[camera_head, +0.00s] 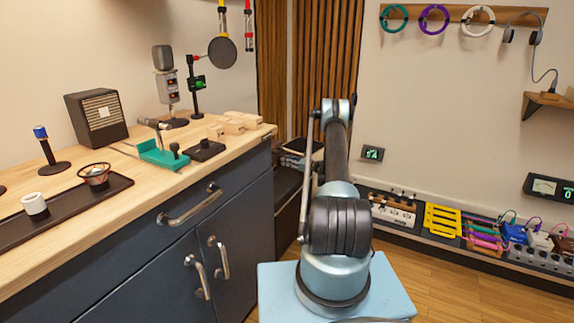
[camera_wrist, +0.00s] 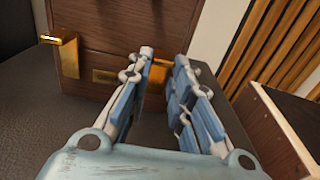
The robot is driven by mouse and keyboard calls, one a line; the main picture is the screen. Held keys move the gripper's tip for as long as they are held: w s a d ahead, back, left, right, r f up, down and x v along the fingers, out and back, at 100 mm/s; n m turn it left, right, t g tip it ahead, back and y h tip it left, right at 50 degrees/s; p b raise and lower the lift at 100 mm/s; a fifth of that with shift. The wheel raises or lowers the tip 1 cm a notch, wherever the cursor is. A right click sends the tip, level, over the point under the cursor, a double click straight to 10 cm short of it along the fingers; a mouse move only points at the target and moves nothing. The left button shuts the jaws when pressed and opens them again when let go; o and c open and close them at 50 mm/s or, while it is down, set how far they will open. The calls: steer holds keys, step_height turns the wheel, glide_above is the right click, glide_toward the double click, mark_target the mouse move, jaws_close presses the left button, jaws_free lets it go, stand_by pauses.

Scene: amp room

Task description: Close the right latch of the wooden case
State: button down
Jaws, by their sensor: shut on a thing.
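The wooden case (camera_wrist: 120,22) stands at the top of the wrist view, dark brown and seen from its front. Its left brass latch (camera_wrist: 69,56) sticks out clear of my fingers. A small brass plate (camera_wrist: 104,76) is on the front between the latches. My gripper (camera_wrist: 163,59) reaches to the case's right side, with a blue finger on each side of the right brass latch (camera_wrist: 160,63). It is shut on this latch, which is mostly hidden by the fingers, so its exact angle is unclear. In the head view my arm hides the case and gripper.
A dark surface (camera_wrist: 30,122) lies below the case, and a brown-sided box or panel (camera_wrist: 272,128) stands close at the right. In the head view, a wooden-topped counter (camera_head: 70,228) with several objects is at left, and a low pedal shelf (camera_head: 480,262) is at right.

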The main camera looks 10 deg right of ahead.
steer(key=shift+w+a+r+g+h, duration=0.25)
steer(key=shift+g+h, duration=0.1)
steer(key=shift+h, duration=0.15)
steer(key=shift+w+a+r+g+h, duration=0.1)
steer(key=shift+w+r+g+h, duration=0.2)
steer(key=shift+h, duration=0.2)
steer(key=shift+s, duration=0.1)
steer(key=c, duration=1.4)
jaws_free()
steer(key=shift+f, duration=0.1)
steer(key=shift+c, duration=0.2)
steer(key=v, duration=1.2)
